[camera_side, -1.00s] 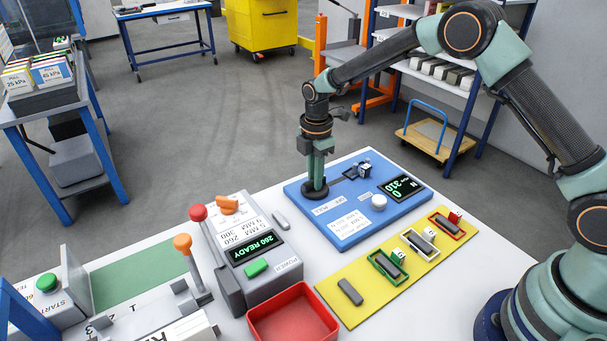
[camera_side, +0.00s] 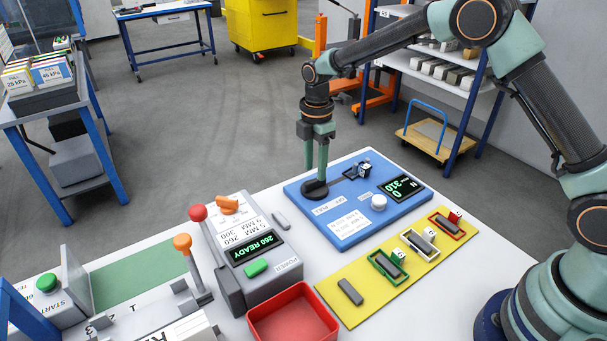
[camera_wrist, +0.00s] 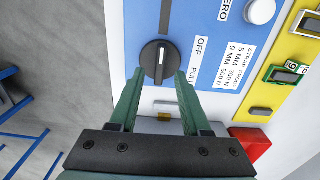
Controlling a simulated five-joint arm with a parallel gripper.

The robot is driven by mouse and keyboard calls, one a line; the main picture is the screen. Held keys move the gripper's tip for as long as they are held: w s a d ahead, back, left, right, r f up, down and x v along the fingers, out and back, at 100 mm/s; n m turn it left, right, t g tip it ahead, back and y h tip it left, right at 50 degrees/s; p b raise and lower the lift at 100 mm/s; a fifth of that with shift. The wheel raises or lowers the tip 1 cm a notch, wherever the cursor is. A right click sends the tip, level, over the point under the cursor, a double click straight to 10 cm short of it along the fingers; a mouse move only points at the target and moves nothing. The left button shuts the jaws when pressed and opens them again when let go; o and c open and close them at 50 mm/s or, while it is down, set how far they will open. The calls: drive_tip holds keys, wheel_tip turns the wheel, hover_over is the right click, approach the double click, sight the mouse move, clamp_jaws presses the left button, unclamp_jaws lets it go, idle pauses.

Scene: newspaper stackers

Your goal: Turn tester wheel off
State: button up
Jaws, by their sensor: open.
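The tester wheel is a round black knob (camera_side: 315,189) on the left end of the blue tester panel (camera_side: 346,226). In the wrist view the knob (camera_wrist: 155,62) carries a white pointer line running roughly up and down the picture. The words "OFF" and "PULL" (camera_wrist: 191,62) are printed to its right. My gripper (camera_side: 316,178) points down just over the knob in the side view. In the wrist view its green fingers (camera_wrist: 160,76) are apart, with their tips near the lower left and right of the knob. Nothing is held between them. Whether the tips touch it, I cannot tell.
The panel also has a white button (camera_side: 379,202), a lit display (camera_side: 402,189) and a small clamp (camera_side: 364,171). A grey control box (camera_side: 252,262) with red and orange levers stands left. A yellow board (camera_side: 372,284) and red tray (camera_side: 293,316) lie in front.

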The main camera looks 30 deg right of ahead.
sight(315, 180)
wheel_tip(315, 180, up, 8)
drive_tip(key=shift+r, duration=0.25)
drive_tip(key=s+d+r+m+t, duration=0.2)
drive_tip(key=s+d+r+m, duration=0.1)
drive_tip(key=s+r+m, duration=0.35)
drive_tip(key=s+d+r+m+t, duration=0.2)
drive_tip(key=s+d+r+m, duration=0.1)
drive_tip(key=s+r+m, duration=0.4)
drive_tip(key=s+d+f+m+t, duration=0.1)
drive_tip(key=s+f+m, duration=0.3)
drive_tip(key=s, duration=0.4)
drive_tip(key=shift+s+d+m+t, duration=0.25)
drive_tip(key=shift+m+t, duration=0.05)
drive_tip(key=shift+m, duration=0.05)
drive_tip(key=shift+f, duration=0.1)
